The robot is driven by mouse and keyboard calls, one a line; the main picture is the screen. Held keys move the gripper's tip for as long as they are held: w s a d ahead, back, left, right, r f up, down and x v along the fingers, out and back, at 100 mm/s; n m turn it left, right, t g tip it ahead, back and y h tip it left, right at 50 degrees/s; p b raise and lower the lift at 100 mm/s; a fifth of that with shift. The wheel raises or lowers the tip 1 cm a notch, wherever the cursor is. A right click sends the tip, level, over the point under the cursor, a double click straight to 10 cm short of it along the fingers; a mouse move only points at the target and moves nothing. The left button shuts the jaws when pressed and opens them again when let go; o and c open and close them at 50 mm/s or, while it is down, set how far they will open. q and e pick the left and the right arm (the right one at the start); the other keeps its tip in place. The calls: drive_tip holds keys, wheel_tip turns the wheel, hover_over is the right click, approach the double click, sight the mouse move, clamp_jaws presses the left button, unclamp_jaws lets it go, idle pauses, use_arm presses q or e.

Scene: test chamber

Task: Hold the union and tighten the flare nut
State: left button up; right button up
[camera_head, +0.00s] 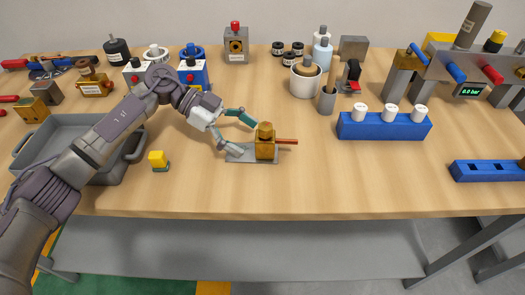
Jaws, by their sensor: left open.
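A brass union fitting (265,148) stands on a small grey base plate (238,158) in the middle of the table. A copper-coloured tube (287,142) sticks out of it to the right. A brass hex top sits on the union; I cannot tell which brass part is the flare nut. My left gripper (250,137) reaches in from the left. Its two teal-grey fingers are spread, with the tips close to the left side of the union. I cannot tell if they touch it. My right gripper is not in view.
A grey tray (65,125) lies at the left under my left arm. A blue rack with white capped vials (384,126) and a blue slotted block (487,171) are at the right. The table front is clear.

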sight(257, 143)
use_arm(q)
drive_tip(key=shift+p+x, duration=0.45)
drive_tip(key=shift+x, duration=0.55)
drive_tip(key=shift+s+d+f, duration=0.2)
drive_tip(key=shift+d+f, duration=0.05)
drive_tip(key=shift+d, duration=0.35)
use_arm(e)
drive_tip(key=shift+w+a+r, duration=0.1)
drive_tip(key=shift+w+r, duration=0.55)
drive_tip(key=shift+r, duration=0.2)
use_arm(q)
drive_tip(key=shift+c, duration=1)
drive_tip(key=c, duration=1.2)
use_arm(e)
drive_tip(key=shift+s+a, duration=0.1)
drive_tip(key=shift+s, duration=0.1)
